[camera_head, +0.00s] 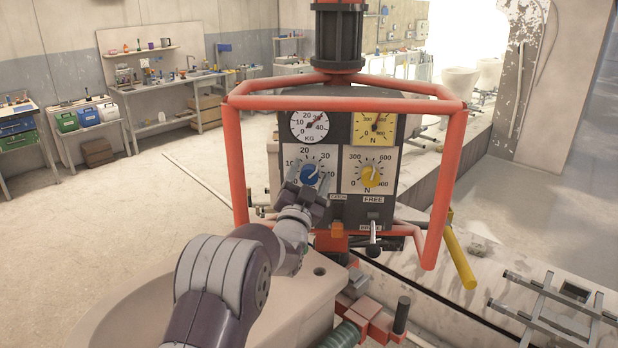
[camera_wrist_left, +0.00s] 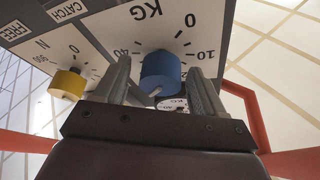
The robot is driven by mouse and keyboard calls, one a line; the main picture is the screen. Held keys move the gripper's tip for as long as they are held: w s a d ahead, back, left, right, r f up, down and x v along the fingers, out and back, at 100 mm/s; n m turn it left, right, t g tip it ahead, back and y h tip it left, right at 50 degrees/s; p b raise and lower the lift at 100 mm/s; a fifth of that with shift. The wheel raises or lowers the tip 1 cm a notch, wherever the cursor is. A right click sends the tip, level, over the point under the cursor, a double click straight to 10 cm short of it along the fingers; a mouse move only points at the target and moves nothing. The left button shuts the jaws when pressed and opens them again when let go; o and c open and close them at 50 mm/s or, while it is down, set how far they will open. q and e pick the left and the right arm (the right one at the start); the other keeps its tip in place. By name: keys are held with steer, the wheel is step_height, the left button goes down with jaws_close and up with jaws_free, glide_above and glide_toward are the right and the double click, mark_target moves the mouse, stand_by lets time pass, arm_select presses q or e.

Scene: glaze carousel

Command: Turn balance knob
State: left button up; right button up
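The control panel (camera_head: 337,137) stands upright inside a red tube frame. Its lower left dial, marked in KG, has a blue knob (camera_head: 309,174); its white pointer leans up and right. A yellow knob (camera_head: 371,175) sits on the N dial to its right. My left gripper (camera_head: 311,183) is at the blue knob. In the left wrist view its open fingers stand on either side of the blue knob (camera_wrist_left: 160,72), with small gaps visible; contact is not clear. The yellow knob (camera_wrist_left: 68,84) is off to the left there. My right gripper is not in view.
The red tube frame (camera_head: 456,165) surrounds the panel. Two gauges sit above the knobs, the white KG gauge (camera_head: 316,126) and a yellow one (camera_head: 374,128). A black-knobbed lever (camera_head: 373,249) projects below the panel. Benches stand far behind.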

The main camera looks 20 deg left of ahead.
arm_select(q)
steer(key=shift+s+f, duration=0.2)
steer(key=shift+s, duration=0.05)
steer(key=b+v, duration=0.5)
steer(key=v, duration=0.7)
steer(key=shift+b, duration=0.3)
steer(key=shift+s+d+r, duration=0.15)
stand_by(3.0)
